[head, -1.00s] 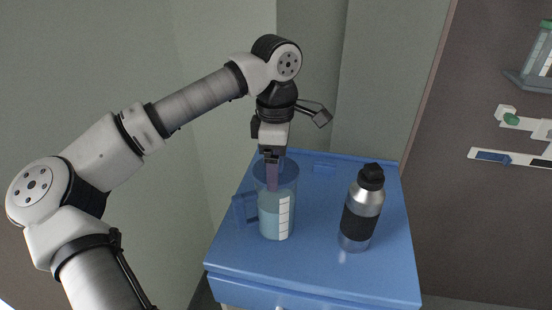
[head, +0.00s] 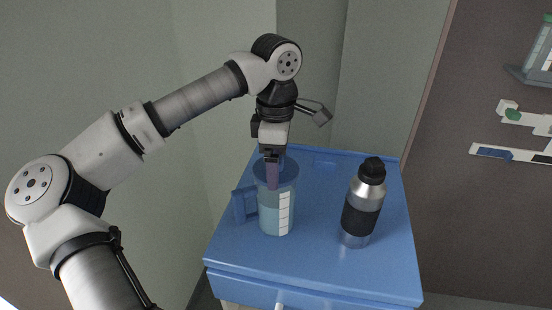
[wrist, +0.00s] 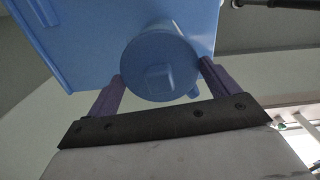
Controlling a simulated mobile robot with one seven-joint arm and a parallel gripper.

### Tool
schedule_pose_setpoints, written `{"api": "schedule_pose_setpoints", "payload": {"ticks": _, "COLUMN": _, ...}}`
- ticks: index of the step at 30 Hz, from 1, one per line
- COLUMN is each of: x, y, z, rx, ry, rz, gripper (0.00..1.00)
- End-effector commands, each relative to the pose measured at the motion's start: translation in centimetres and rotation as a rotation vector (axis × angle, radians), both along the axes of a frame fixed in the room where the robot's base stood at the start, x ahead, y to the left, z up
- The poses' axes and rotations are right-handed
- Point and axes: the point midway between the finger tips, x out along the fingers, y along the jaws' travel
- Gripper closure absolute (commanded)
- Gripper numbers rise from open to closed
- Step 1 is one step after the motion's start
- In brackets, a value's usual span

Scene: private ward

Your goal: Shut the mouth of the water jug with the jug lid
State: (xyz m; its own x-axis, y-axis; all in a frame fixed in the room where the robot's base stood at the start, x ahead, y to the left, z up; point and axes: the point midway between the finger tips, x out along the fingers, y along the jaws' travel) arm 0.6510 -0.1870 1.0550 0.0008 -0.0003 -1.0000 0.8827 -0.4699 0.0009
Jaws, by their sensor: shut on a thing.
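The water jug (head: 268,222) is a clear, blue-tinted jug with a white scale strip and a handle on its left. It stands upright on the blue cabinet top. My gripper (head: 272,186) points down at the jug's mouth, one purple finger showing against its upper wall. In the wrist view, the jug lid (wrist: 160,76), a round blue disc with a raised knob, lies between the two purple fingers of my gripper (wrist: 161,85), which are shut on its sides. The lid seems to be at the jug's mouth; I cannot tell whether it is fully seated.
A steel bottle (head: 362,208) with a black cap and black band stands right of the jug. The blue cabinet top (head: 310,260) is clear in front of the jug. Walls stand behind and to the left. A wall rail (head: 508,153) is at the far right.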

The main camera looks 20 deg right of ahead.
Motion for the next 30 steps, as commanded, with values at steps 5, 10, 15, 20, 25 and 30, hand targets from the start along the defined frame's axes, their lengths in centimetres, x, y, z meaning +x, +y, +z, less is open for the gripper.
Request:
{"api": "schedule_pose_setpoints", "payload": {"ticks": 5, "x": 0.01, "y": 0.01, "z": -0.59, "rx": 0.000, "ry": 0.001, "rz": 0.000, "gripper": 0.40}}
{"api": "schedule_pose_setpoints", "payload": {"ticks": 10, "x": 0.00, "y": 0.00, "z": -0.65, "rx": 0.000, "ry": 0.000, "rz": 0.000, "gripper": 0.40}}
{"api": "schedule_pose_setpoints", "payload": {"ticks": 15, "x": 0.00, "y": 0.00, "z": -0.63, "rx": 0.000, "ry": 0.000, "rz": 0.000, "gripper": 0.40}}
{"api": "schedule_pose_setpoints", "payload": {"ticks": 20, "x": 0.00, "y": 0.00, "z": -0.78, "rx": 0.000, "ry": 0.001, "rz": 0.000, "gripper": 0.40}}
{"api": "schedule_pose_setpoints", "payload": {"ticks": 25, "x": 0.00, "y": 0.00, "z": -0.96, "rx": 0.000, "ry": 0.001, "rz": 0.000, "gripper": 0.06}}
{"api": "schedule_pose_setpoints", "payload": {"ticks": 30, "x": 0.00, "y": 0.00, "z": -0.96, "rx": 0.000, "ry": 0.001, "rz": 0.000, "gripper": 0.00}}
